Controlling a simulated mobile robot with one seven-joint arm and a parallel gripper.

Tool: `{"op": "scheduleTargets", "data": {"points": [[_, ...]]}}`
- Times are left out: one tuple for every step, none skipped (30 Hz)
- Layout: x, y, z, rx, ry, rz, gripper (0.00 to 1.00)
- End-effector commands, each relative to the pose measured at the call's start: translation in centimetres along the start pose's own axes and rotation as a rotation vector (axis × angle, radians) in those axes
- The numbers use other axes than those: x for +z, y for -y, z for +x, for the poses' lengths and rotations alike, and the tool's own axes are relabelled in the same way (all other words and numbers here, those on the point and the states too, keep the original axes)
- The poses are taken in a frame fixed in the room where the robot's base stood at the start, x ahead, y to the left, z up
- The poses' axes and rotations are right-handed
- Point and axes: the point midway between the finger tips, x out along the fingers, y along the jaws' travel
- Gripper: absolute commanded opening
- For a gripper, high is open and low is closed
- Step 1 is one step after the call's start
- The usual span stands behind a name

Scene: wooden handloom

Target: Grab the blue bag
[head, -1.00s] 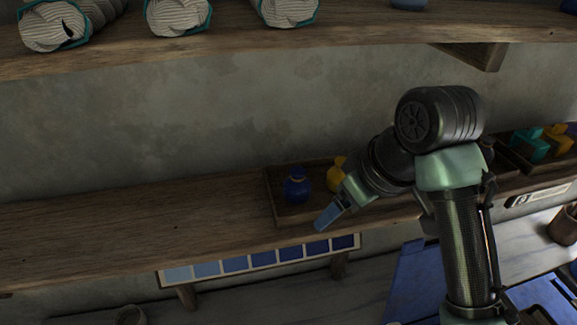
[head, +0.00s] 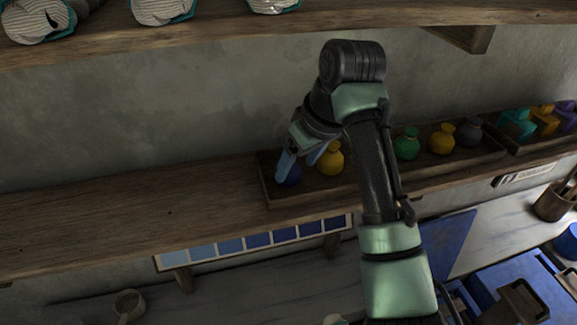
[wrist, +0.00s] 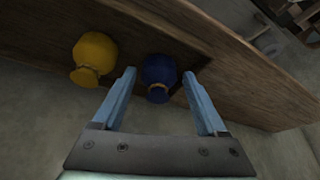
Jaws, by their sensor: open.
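The blue bag (head: 292,176) is a small round pouch at the left end of a wooden tray on the lower shelf. In the head view my gripper (head: 297,172) is right over it and its fingers hide much of the bag. In the wrist view the blue bag (wrist: 158,76) with its tied neck lies between the tips of my open gripper (wrist: 160,82). There is a gap on each side of it, and the fingers look apart from the bag. I cannot tell the exact depth.
A yellow bag (head: 330,160) stands close beside the blue one, just outside one finger in the wrist view (wrist: 94,56). A green bag (head: 406,143) and others stand further right in the tray (head: 268,192). The shelf to the left (head: 120,222) is bare.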

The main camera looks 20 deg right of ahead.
Motion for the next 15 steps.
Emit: {"op": "scheduleTargets", "data": {"points": [[-0.9, 0.0, -0.2, 0.000, 0.001, -0.001, 0.75], [-1.2, 0.0, 0.0, -0.001, 0.002, -0.001, 0.75], [-1.8, 0.1, 0.2, 0.000, 0.001, -0.001, 0.75], [-2.1, 0.1, 0.4, 0.000, 0.002, -0.001, 0.75], [-1.9, 0.0, 1.2, -0.002, 0.003, 0.001, 0.75], [-1.8, 0.0, 1.9, -0.003, 0.004, 0.002, 0.75], [-1.8, 0.0, 2.3, -0.002, 0.002, 0.002, 0.75], [-1.8, 0.0, 2.6, -0.002, 0.002, 0.002, 0.75], [-1.8, 0.0, 3.0, -0.001, 0.001, 0.002, 0.75], [-1.8, 0.0, 3.3, -0.001, 0.001, 0.002, 0.75], [-1.7, 0.0, 3.5, -0.001, 0.001, 0.002, 0.75], [-1.7, 0.0, 3.6, 0.000, 0.000, 0.001, 0.75], [-1.7, 0.0, 3.7, 0.000, 0.000, 0.001, 0.75], [-1.7, 0.0, 3.7, 0.001, -0.001, 0.000, 0.75], [-1.7, 0.0, 3.7, 0.001, -0.001, 0.000, 0.75]]}}
